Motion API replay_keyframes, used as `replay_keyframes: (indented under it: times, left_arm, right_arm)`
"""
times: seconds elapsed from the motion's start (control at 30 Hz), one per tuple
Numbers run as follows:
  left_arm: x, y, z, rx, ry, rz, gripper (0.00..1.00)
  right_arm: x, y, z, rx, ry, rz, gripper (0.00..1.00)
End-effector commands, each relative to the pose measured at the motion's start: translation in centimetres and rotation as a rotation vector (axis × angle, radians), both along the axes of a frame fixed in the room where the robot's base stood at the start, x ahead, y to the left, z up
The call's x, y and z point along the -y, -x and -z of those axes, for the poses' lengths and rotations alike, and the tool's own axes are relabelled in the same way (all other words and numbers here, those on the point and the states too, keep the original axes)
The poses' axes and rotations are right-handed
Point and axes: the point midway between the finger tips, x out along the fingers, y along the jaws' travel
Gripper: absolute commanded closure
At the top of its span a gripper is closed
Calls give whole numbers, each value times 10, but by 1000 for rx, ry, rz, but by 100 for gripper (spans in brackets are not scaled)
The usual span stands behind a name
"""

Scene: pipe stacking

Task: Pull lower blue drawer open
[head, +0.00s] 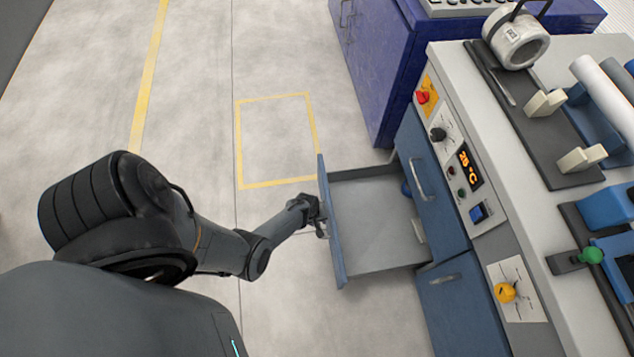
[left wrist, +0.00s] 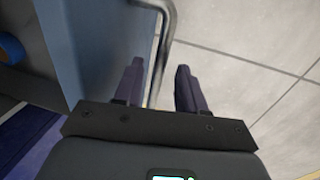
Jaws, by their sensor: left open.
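The lower blue drawer (head: 333,235) stands pulled well out from the grey-and-blue cabinet in the head view, and its grey inside shows. Its blue front panel fills the left part of the left wrist view (left wrist: 92,45). The drawer's metal handle (left wrist: 166,48) runs down between the two fingers of my left gripper (left wrist: 157,85). The gripper is open, with one finger on the drawer side of the bar and one on the outer side. In the head view my left gripper (head: 314,214) is at the drawer's front. My right gripper is not in view.
A closed blue front with a metal handle (head: 417,178) is above the drawer, and another blue front (head: 460,310) is beside it. A purple-blue cabinet (head: 385,75) stands behind. The bench top (head: 560,225) holds tools and controls. The floor (head: 275,140) left of the drawer is clear.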

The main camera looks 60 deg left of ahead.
Motion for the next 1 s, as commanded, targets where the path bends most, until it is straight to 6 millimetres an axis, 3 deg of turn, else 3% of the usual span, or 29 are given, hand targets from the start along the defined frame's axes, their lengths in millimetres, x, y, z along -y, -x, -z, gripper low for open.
replay_keyframes:
  times: [0.23, 0.7, 1.0]
  left_arm:
    - [-1, 3, -21, 0, 0, 0, 60]
    - [-5, 17, -91, -1, 0, 0, 60]
    - [-6, 20, -106, -1, 0, 0, 60]
  right_arm:
    - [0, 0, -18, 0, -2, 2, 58]
    - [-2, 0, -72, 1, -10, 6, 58]
    - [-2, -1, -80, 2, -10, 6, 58]
